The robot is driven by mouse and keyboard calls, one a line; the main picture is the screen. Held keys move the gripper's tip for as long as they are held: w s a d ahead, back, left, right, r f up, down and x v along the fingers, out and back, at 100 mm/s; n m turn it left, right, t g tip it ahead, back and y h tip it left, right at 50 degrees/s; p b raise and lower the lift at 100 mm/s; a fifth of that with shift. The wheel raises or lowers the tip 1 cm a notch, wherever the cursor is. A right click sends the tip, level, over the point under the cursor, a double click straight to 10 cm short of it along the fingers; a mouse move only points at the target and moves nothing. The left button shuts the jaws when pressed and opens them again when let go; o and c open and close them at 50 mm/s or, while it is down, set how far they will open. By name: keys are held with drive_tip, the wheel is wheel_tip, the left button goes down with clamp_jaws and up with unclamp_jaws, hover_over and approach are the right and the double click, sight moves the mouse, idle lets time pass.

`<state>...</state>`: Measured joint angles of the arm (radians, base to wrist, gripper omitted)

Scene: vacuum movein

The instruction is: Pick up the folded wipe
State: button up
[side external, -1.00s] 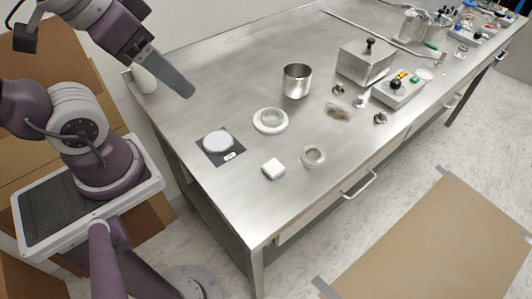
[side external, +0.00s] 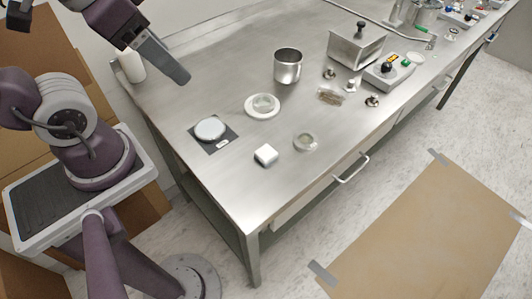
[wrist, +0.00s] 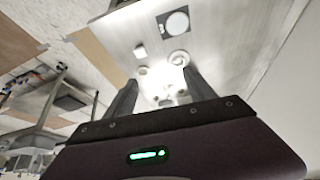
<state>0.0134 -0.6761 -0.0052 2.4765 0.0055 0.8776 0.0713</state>
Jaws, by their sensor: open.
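The folded wipe (side external: 266,154) is a small white square block lying on the steel table, near its front left corner. It also shows small in the wrist view (wrist: 140,51), beyond my fingers. My gripper (side external: 181,76) is held above the left part of the table, up and to the left of the wipe in the side view, clear of it. In the wrist view my gripper (wrist: 158,88) has its two fingers spread apart with nothing between them in contact. Nothing hides the wipe.
Near the wipe are a glass dish (side external: 305,142), a white ring with a clear dish (side external: 263,106) and a white disc on a dark square (side external: 210,129). A steel cup (side external: 288,66), a steel box (side external: 356,46) and a control box (side external: 389,69) stand farther back.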

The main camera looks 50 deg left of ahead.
drive_tip(key=w+d+f+m+g, duration=0.2)
drive_tip(key=w+f+m, duration=0.2)
drive_tip(key=w+m, duration=0.25)
drive_tip(key=m+g, duration=0.3)
drive_tip(key=m, duration=0.7)
hover_over(267, 153)
drive_tip(key=d, duration=0.1)
drive_tip(key=f, duration=1.5)
drive_tip(key=shift+w+d, duration=0.2)
drive_tip(key=shift+w, duration=0.1)
drive_tip(key=shift+m, duration=0.25)
drive_tip(key=f, duration=0.2)
drive_tip(key=a+f, duration=0.1)
drive_tip(key=f, duration=0.3)
drive_tip(key=shift+s+a+f, duration=0.15)
drive_tip(key=shift+s+f, duration=0.05)
drive_tip(key=shift+s, duration=0.15)
drive_tip(key=shift+f, duration=0.45)
clamp_jaws()
wheel_tip(267, 153, up, 10)
